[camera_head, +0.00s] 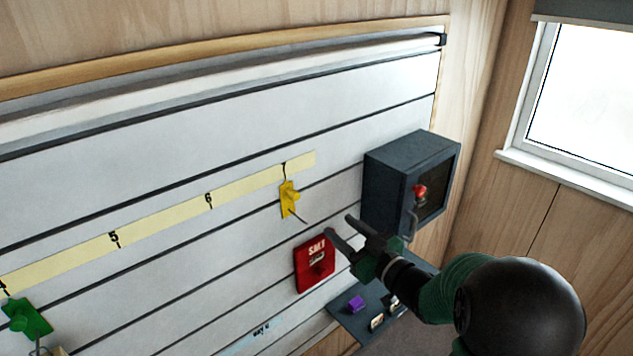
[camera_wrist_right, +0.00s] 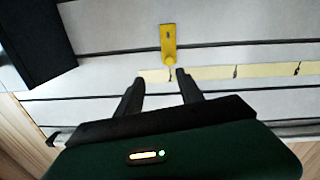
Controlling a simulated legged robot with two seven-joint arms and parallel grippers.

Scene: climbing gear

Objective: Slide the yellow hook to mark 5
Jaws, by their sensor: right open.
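The yellow hook (camera_head: 289,198) hangs on the slatted wall just below mark 7 (camera_head: 284,167) on the pale yellow number strip (camera_head: 160,222). Mark 5 (camera_head: 114,239) is farther left on the strip, past mark 6 (camera_head: 209,199). My right gripper (camera_head: 339,225) is open and empty, to the right of the hook and slightly lower, apart from it. In the right wrist view the yellow hook (camera_wrist_right: 168,43) shows beyond the two open fingers (camera_wrist_right: 157,80). My left gripper is not in view.
A green hook (camera_head: 27,318) is on the wall near mark 4. A red box (camera_head: 315,263) is below the yellow hook. A dark cabinet (camera_head: 375,180) with a red knob juts out at right. A low shelf (camera_head: 345,312) holds small items. The wall between marks 5 and 7 looks clear.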

